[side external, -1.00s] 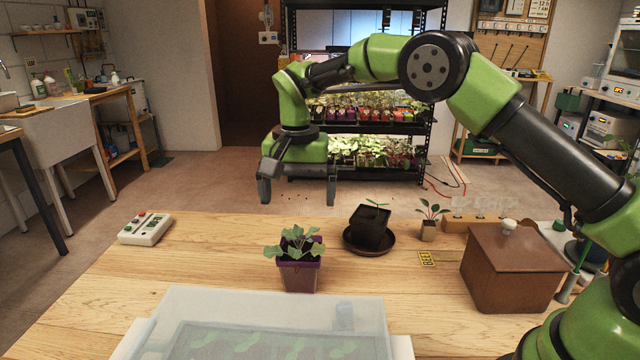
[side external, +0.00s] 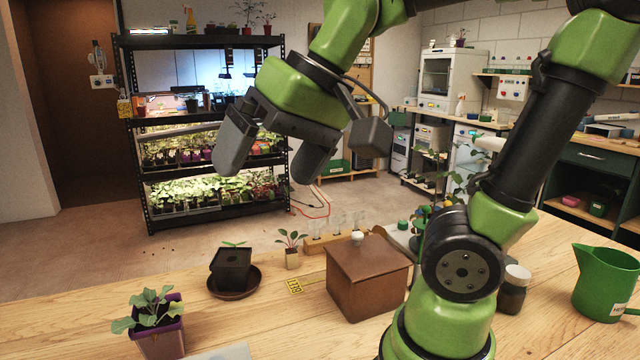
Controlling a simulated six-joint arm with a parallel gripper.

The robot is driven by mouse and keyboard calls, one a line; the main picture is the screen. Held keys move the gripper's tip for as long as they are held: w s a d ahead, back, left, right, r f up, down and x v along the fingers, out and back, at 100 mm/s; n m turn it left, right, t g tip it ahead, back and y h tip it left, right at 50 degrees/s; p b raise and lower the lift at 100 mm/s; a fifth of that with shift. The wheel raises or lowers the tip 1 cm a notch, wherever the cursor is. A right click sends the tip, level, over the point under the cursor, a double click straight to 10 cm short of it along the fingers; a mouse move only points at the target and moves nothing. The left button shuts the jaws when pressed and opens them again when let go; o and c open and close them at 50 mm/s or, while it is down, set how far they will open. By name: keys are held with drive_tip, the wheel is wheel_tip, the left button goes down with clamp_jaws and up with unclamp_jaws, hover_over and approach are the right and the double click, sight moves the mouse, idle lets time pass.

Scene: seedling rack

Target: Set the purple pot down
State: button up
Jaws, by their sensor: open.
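The purple pot (side external: 161,342) stands upright on the wooden table at the lower left, with a broad-leaved green seedling (side external: 149,308) in it. Its base is cut off by the picture's lower edge. My gripper (side external: 268,168) hangs high above the table, up and to the right of the purple pot, well apart from it. Its two grey fingers are spread with nothing between them.
A black pot (side external: 231,271) sits on a brown saucer (side external: 254,284). A small seedling pot (side external: 292,260), a yellow label (side external: 294,286), a lidded brown box (side external: 368,283), a dark jar (side external: 512,293) and a green watering can (side external: 604,284) also stand on the table.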

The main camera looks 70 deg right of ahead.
drive_tip(key=shift+n+t, duration=0.4)
drive_tip(key=shift+t, duration=0.3)
drive_tip(key=s, duration=0.1)
drive_tip(key=s+f, duration=0.1)
drive_tip(key=s, duration=0.1)
drive_tip(key=s+f, duration=0.1)
drive_tip(key=s, duration=0.1)
drive_tip(key=shift+s+d+f, duration=0.1)
drive_tip(key=shift+s+f, duration=0.05)
